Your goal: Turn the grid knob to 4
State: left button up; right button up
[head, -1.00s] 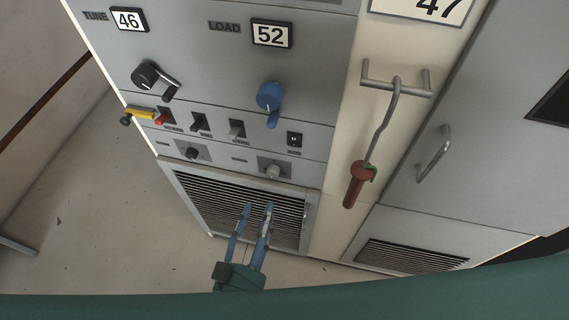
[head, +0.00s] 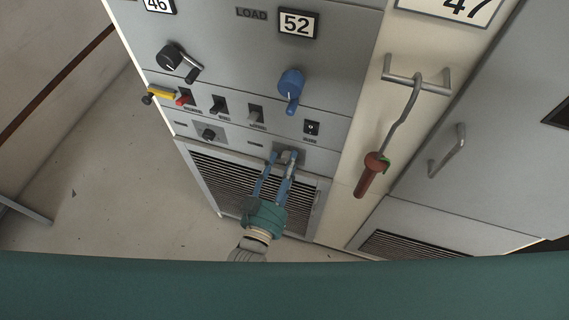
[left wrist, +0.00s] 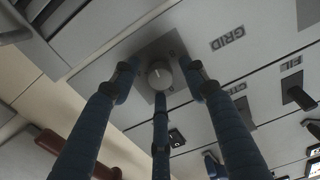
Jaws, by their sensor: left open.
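The grid knob (left wrist: 160,75) is a small round grey knob on a grey square plate, with the GRID label (left wrist: 228,40) beside it in the left wrist view. In the head view the knob (head: 288,156) sits low on the grey panel, partly hidden by my fingers. My left gripper (head: 281,161) is open, its blue fingers reaching up to the knob. In the left wrist view the fingers of my left gripper (left wrist: 160,80) spread around the knob, with gaps visible. The scale numbers are too small to read. My right gripper is out of view.
A row of switches (head: 255,114) and the blue load knob (head: 290,86) are above. A vent grille (head: 225,182) is below. A red-handled hook (head: 373,174) hangs to the right.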

pick_arm(q)
jog(key=shift+c, duration=0.5)
grip_shut()
jog(key=shift+n, duration=0.3)
jog(key=n, duration=1.3)
jog(key=shift+s+d+f, duration=0.15)
jog(key=shift+f, duration=0.05)
